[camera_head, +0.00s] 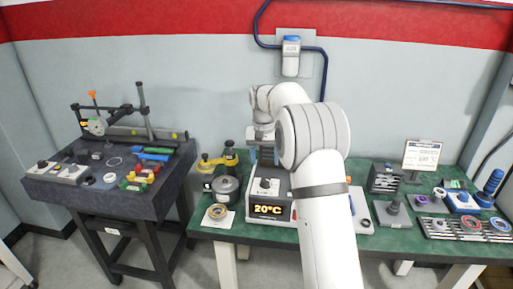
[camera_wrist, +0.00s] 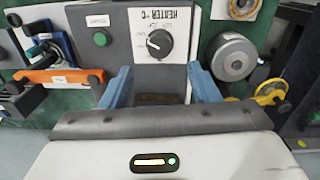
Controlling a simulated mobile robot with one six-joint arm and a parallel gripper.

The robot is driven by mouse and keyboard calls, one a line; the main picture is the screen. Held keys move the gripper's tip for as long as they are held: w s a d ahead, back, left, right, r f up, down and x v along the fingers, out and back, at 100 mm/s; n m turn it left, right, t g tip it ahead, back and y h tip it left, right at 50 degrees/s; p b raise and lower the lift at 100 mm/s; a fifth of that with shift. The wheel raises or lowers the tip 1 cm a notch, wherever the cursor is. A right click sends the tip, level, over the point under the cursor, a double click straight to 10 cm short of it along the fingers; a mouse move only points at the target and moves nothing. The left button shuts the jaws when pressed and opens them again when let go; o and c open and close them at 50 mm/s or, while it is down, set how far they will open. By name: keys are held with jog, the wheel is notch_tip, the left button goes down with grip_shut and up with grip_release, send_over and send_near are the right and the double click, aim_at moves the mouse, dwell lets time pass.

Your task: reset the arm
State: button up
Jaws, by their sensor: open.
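My arm (camera_head: 322,215) rises from the bottom of the head view and bends over the green bench at its elbow. My gripper (camera_head: 264,156) points down above the heater unit (camera_head: 268,187), partly hidden by the arm. In the wrist view my gripper (camera_wrist: 161,84) has its two blue fingers wide apart, with nothing held between them. The heater unit's grey front (camera_wrist: 130,44), with a black knob (camera_wrist: 159,43) and a green button (camera_wrist: 101,39), lies beyond the fingers. I cannot tell whether any finger touches it.
The heater's display (camera_head: 268,210) reads 20°C. Seals and tools crowd the bench's right side (camera_head: 425,240). A dark stone table (camera_head: 120,203) with a measuring stand is at left, across a gap.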

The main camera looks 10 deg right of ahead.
jog(key=s+r+n+t, duration=0.1)
jog(key=s+r, duration=0.3)
jog(key=s, duration=0.6)
jog(key=s+r+t, duration=0.1)
jog(key=s+r, duration=0.3)
jog(key=s, duration=0.5)
jog(key=s+f+n, duration=0.1)
jog(key=s+f, duration=0.1)
jog(key=s, duration=0.8)
jog(key=s+f+t, duration=0.1)
jog(key=s+f, duration=0.2)
jog(key=s, duration=0.6)
jog(key=shift+s+a+n+y, duration=0.3)
jog(key=shift+s+n, duration=0.1)
jog(key=shift+d, duration=0.1)
